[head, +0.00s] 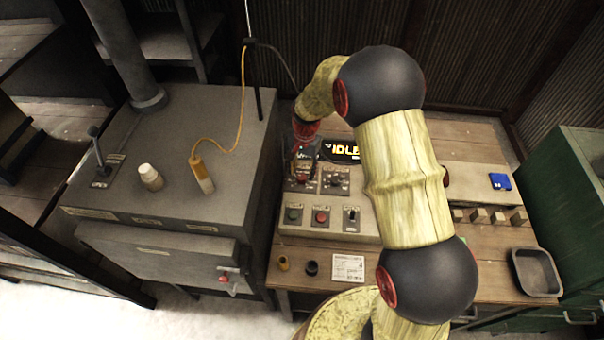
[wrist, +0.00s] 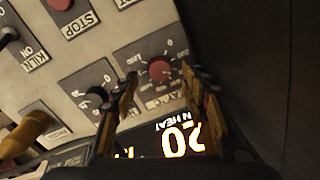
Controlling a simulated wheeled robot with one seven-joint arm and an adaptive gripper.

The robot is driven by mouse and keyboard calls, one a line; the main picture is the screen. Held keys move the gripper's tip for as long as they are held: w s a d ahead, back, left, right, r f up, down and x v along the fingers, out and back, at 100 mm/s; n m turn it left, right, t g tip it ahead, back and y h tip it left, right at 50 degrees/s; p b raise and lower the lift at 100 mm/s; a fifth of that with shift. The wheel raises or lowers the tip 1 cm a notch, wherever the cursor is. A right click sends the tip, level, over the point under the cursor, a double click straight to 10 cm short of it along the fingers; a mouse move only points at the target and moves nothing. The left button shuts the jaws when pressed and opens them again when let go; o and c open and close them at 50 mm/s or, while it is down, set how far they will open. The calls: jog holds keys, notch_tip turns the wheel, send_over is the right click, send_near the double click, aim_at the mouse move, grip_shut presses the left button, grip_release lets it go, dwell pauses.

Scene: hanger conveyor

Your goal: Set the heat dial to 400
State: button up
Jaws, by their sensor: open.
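A dial with a red knob (wrist: 160,70) and a printed scale sits on the control panel (head: 370,228). My gripper (wrist: 158,78) is open, with one finger on each side of the red knob in that view. I cannot tell whether the fingers touch it.
Below the knobs are a green button (head: 292,213), a red stop button (head: 321,217) and a kiln switch (head: 351,215). A yellow handle (wrist: 28,133) stands near the panel. A grey tray (head: 536,272) and a blue item (head: 500,181) lie on the bench to the right.

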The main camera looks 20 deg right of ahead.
aim_at(304, 177)
notch_tip(304, 177, up, 9)
jog(key=shift+s+d, duration=0.15)
jog(key=shift+s, duration=0.05)
dwell(0.3)
jog(key=s+r+n+t+b, duration=0.2)
jog(key=s+r+n+b, duration=0.2)
jog(key=s, duration=1.1)
jog(key=s+r+n+t+b, duration=0.3)
jog(key=s+r, duration=0.7)
jog(key=s, duration=0.5)
jog(key=shift+a+r+n+b, duration=0.2)
jog(key=shift+n+b, duration=0.2)
jog(key=shift+n, duration=0.5)
